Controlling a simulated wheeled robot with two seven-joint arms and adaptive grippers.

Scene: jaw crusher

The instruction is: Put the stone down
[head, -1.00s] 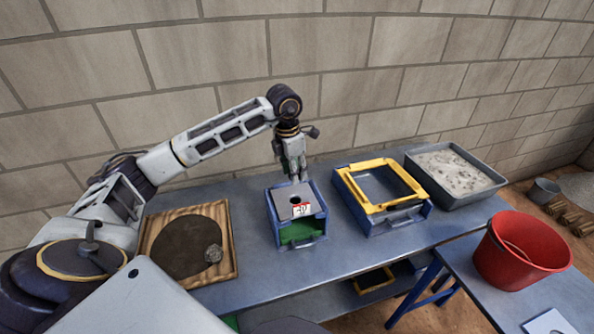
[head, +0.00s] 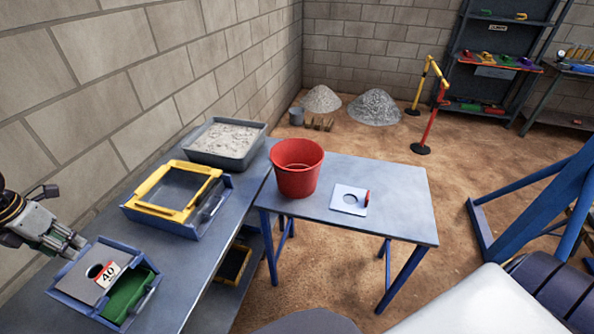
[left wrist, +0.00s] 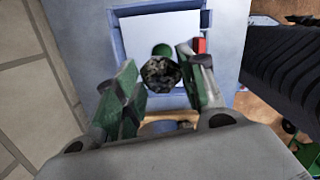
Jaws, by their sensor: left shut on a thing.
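In the left wrist view a small dark speckled stone (left wrist: 160,74) sits between the fingers of my left gripper (left wrist: 158,62), which is shut on it. Beneath it is a pale plate (left wrist: 145,28) with a round hole showing green, partly hidden by the stone. In the head view my left gripper (head: 76,241) enters from the left edge at the back of the blue box (head: 78,309). The box carries a grey plate (head: 80,283) marked 40, with green inside at its front. The stone cannot be made out in the head view. My right gripper is not seen.
A blue box with a yellow frame (head: 140,206) stands beyond, then a grey tray (head: 248,158) of pale gravel. Much of that table's right side is clear.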

